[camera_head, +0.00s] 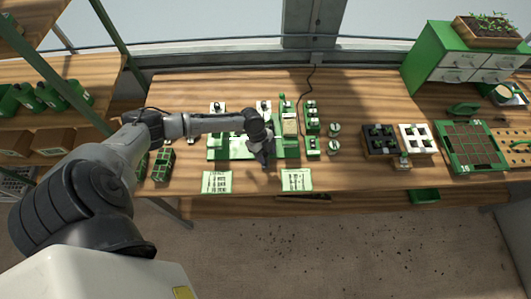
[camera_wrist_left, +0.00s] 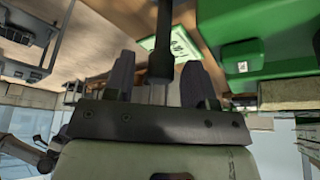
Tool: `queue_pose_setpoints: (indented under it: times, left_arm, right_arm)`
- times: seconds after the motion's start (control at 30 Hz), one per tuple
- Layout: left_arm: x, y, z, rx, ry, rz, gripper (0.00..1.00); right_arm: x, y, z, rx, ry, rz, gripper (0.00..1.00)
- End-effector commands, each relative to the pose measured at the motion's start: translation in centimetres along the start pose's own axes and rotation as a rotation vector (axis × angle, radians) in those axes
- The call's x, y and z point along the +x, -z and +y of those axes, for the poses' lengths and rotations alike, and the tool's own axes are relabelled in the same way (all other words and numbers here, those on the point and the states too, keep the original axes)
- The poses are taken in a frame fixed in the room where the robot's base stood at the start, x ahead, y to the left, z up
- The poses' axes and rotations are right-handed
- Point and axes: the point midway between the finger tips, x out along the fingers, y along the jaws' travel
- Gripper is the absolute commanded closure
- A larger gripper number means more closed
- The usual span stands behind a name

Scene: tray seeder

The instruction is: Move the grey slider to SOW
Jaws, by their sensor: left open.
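The green seeder panel (camera_head: 230,154) lies on the wooden bench, with several white and green parts on it. My left gripper (camera_head: 265,160) is over the panel's front middle and hides part of it. In the left wrist view its two fingers (camera_wrist_left: 159,80) are apart. A dark upright rod (camera_wrist_left: 162,45) shows between or just beyond them; I cannot tell whether it is the slider's handle or whether it touches a finger. I cannot pick out the grey slider or the SOW mark in the head view. My right gripper is not in view.
Two printed cards (camera_head: 217,182) and (camera_head: 297,180) lie at the front edge. Small green units (camera_head: 312,126) and round tins (camera_head: 334,130) stand right of the panel. Farther right are a dark tray (camera_head: 380,153), a white tray (camera_head: 432,149) and a green gridded tray (camera_head: 444,140). Bare bench lies behind.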

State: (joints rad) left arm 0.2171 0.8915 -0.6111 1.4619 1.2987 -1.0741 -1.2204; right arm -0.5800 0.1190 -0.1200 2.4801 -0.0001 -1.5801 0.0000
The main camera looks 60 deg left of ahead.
Motion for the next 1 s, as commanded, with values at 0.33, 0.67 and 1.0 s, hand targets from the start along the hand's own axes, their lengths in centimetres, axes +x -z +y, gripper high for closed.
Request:
queue_pose_setpoints:
  times: [0.33, 0.67, 1.0]
  left_arm:
    - [-5.0, -0.2, -0.1, 0.002, 0.004, -0.003, 0.5]
    - [-10.9, -0.1, 0.0, 0.002, 0.001, -0.003, 0.5]
    - [-13.6, 0.0, 0.0, 0.0, -0.001, 0.0, 0.5]
  right_arm:
    - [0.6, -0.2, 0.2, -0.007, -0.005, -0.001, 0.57]
    - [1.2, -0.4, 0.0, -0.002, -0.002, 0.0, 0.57]
    - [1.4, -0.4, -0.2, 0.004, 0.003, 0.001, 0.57]
